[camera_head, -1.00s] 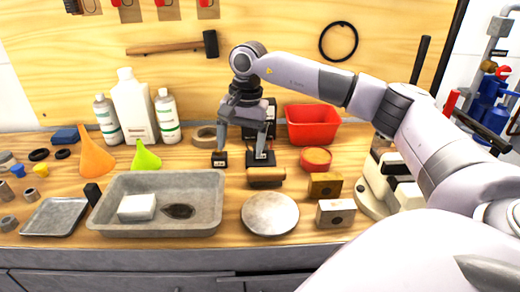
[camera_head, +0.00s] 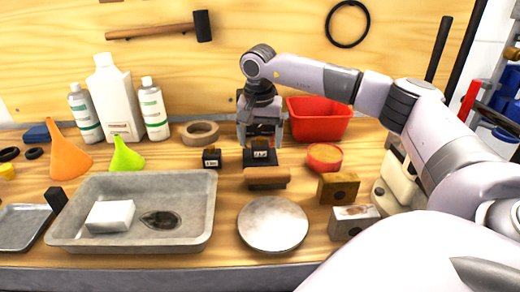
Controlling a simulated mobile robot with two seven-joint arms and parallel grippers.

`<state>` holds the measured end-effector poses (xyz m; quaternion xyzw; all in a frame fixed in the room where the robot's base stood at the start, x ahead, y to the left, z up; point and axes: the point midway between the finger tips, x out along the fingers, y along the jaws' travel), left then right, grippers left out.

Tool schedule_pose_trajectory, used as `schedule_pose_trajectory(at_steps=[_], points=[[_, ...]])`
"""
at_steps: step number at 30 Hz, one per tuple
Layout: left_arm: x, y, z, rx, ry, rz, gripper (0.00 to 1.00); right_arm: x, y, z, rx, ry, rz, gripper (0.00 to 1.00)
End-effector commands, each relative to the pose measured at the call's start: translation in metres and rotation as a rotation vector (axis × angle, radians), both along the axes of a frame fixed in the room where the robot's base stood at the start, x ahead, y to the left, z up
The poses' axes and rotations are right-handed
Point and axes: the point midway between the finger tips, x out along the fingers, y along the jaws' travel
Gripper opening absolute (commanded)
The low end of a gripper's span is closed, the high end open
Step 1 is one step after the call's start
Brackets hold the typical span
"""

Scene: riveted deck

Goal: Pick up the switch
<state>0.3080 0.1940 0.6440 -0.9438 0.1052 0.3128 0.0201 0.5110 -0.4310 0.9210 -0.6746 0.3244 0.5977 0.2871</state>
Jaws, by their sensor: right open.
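Two small black blocks with pale labels, both switch-like, stand on the wooden bench; I cannot tell for certain which is the switch. The left black block (camera_head: 212,158) stands alone, clear of the gripper. The right black block (camera_head: 260,157) is directly beneath my right gripper (camera_head: 261,142). The gripper points down with its jaws open, one finger on each side above this block. I cannot tell whether the fingers touch it. My left gripper is not in view.
A brown brush-like block (camera_head: 267,178) lies just in front of the right black block. A grey tray (camera_head: 70,232) is at left, a round metal plate (camera_head: 273,224) in front. A red bin (camera_head: 319,119) and tape roll (camera_head: 199,132) stand behind.

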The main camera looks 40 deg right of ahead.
Motion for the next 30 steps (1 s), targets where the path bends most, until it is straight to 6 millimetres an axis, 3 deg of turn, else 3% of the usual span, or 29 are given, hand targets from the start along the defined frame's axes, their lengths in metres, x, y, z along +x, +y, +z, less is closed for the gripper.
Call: schedule_pose_trajectory(at_steps=[4, 13, 18, 19, 22, 23, 30], points=[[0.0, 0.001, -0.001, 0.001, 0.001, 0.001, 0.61, 0.001, -0.002, -0.019, 0.0, 0.001, 0.0, 0.83], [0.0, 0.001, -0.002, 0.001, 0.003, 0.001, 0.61, 0.002, -0.002, -0.024, 0.0, 0.0, -0.001, 0.83], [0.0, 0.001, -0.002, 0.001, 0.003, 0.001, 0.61, 0.002, -0.002, -0.023, 0.0, 0.0, -0.001, 0.28], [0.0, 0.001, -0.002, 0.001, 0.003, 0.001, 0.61, 0.002, -0.002, -0.023, 0.0, 0.0, -0.001, 0.21], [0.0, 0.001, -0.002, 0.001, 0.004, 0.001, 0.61, 0.002, -0.002, -0.023, 0.001, -0.001, -0.001, 0.2], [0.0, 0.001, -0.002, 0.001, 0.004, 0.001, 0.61, 0.002, -0.002, -0.023, 0.001, -0.001, -0.001, 0.15], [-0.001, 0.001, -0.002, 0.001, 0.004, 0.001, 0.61, 0.002, -0.002, -0.02, 0.001, -0.002, -0.001, 0.15]])
